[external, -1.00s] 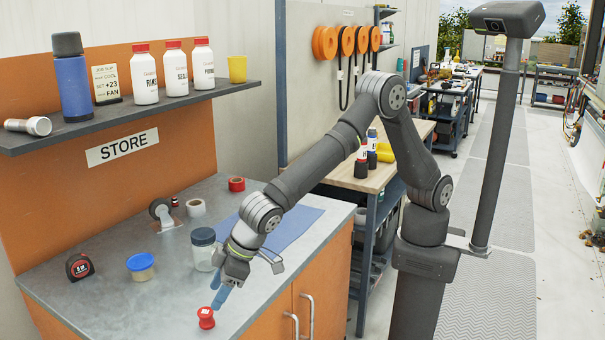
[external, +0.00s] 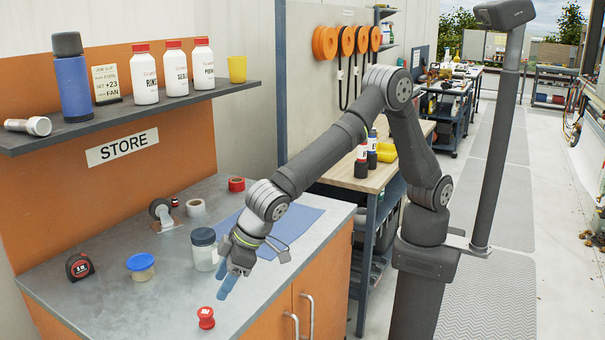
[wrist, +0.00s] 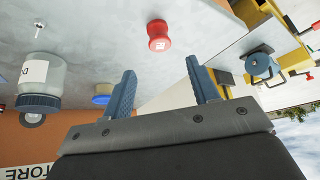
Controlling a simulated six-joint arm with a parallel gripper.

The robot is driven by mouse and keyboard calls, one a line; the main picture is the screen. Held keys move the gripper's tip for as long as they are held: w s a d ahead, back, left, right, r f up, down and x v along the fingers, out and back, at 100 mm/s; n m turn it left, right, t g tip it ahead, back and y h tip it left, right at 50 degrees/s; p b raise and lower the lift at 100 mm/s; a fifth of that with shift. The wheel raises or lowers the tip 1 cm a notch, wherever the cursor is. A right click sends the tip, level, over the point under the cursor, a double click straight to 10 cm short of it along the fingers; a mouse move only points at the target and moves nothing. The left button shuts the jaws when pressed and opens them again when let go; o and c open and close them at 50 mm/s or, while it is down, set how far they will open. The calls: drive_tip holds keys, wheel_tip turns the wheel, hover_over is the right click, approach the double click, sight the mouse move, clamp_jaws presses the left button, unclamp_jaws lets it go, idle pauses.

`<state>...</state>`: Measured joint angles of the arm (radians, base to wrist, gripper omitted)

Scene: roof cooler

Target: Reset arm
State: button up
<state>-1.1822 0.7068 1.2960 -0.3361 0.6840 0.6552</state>
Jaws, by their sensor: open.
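My gripper (external: 224,287) is open and empty above the front right part of the grey counter (external: 110,305). Its two blue fingers (wrist: 163,90) stand apart in the wrist view with nothing between them. A small red spool-shaped object (external: 206,318) stands on the counter below and a little left of the fingertips. It also shows in the wrist view (wrist: 159,36), apart from the fingers. My arm reaches in from the right, bent at the elbow.
A dark-lidded jar (external: 204,252) stands close left of my gripper. A blue-lidded tub (external: 141,267), a tape measure (external: 79,267), tape rolls and a blue mat (external: 290,226) are on the counter. A shelf (external: 130,112) with several bottles runs above the left side.

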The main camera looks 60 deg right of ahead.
sight(207, 312)
drive_tip(key=x, duration=1)
drive_tip(key=shift+f, duration=0.2)
wheel_tip(207, 312, up, 2)
drive_tip(key=shift+r, duration=0.7)
drive_tip(key=shift+f, duration=0.1)
